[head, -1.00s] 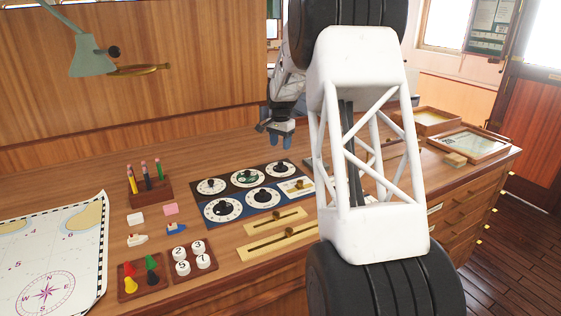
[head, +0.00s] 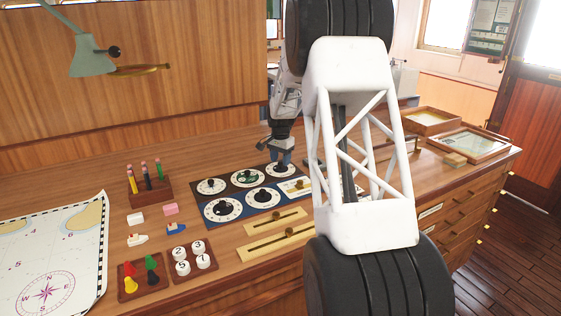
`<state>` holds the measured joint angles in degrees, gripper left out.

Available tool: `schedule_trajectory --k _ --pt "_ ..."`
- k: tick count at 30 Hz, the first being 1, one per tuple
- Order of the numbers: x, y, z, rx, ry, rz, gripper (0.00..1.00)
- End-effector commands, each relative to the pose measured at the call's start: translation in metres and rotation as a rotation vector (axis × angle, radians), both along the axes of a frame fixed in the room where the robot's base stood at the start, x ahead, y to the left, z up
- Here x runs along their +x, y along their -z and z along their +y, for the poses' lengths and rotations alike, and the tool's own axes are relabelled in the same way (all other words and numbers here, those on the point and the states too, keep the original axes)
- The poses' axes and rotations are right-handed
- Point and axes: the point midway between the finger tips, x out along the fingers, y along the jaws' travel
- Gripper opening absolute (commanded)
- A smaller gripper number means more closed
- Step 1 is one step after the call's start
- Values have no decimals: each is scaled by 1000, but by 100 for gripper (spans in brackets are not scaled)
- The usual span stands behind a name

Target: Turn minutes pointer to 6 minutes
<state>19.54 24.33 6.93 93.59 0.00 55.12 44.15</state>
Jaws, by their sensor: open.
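A dark panel (head: 233,191) on the desk carries several round white dials with black knobs or pointers. The upper row has a left dial (head: 203,190), a middle dial (head: 240,183) with a green part, and a right dial (head: 272,173). Two larger dials, a lower left dial (head: 209,212) and a lower right dial (head: 252,204), sit in front. The scale marks are too small to read, so I cannot tell which pointer is for minutes. My gripper (head: 283,163) is open and points down at the upper right dial, its fingertips at that dial's knob. Contact cannot be made out.
A white slider plate (head: 304,183) is beside the dials, and two cream slider bars (head: 262,225) lie in front. My arm hides the desk's middle right.

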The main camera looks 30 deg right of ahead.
Motion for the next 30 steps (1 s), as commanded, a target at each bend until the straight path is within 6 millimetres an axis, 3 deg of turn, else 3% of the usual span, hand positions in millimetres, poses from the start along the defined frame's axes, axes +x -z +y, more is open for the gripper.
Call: schedule_trajectory --k 14,23,30 --pt "0 9 0 0 0 0 49" --pt "0 9 0 0 0 0 3" --pt "0 9 0 0 -11 0 1"
